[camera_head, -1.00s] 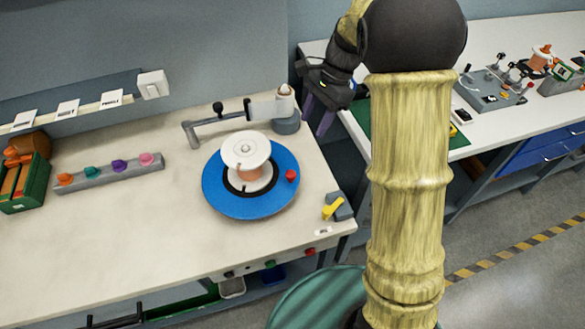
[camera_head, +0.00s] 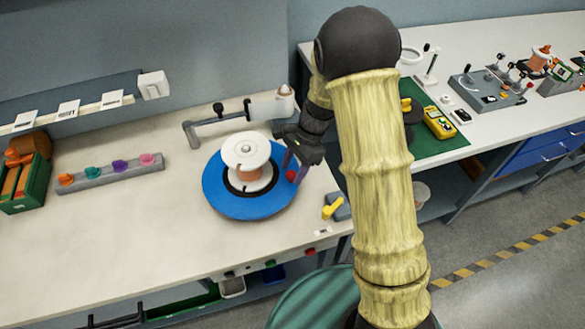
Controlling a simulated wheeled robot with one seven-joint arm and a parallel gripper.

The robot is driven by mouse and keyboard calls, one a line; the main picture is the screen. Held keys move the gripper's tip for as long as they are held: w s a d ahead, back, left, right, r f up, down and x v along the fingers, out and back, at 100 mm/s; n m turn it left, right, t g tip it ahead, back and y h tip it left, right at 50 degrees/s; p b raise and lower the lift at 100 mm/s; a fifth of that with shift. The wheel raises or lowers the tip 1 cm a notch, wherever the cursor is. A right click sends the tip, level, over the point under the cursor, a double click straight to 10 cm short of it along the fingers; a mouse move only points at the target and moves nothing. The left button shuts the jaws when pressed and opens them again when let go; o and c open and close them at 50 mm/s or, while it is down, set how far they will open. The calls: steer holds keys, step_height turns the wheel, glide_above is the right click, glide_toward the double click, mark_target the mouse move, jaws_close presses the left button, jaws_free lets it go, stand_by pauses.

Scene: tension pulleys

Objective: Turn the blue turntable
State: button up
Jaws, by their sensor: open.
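The blue turntable (camera_head: 228,199) is a round disc lying on the pale workbench. A white and copper-coloured spool (camera_head: 247,158) stands on its middle. A red knob (camera_head: 291,175) sits near the disc's right edge. My gripper (camera_head: 293,168) is at that right edge, its purple fingers pointing down around or beside the knob. The fingers look apart and open. I cannot tell whether they touch the knob, which they partly cover.
A grey bent arm with a white block (camera_head: 270,108) stands behind the turntable. A yellow lever (camera_head: 332,206) is at the bench's right front. A rail with coloured knobs (camera_head: 110,172) lies to the left. Bare bench lies left of the turntable.

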steer(key=shift+s+a+f, duration=0.1)
steer(key=shift+f, duration=0.25)
jaws_close()
steer(key=shift+s+a, duration=0.1)
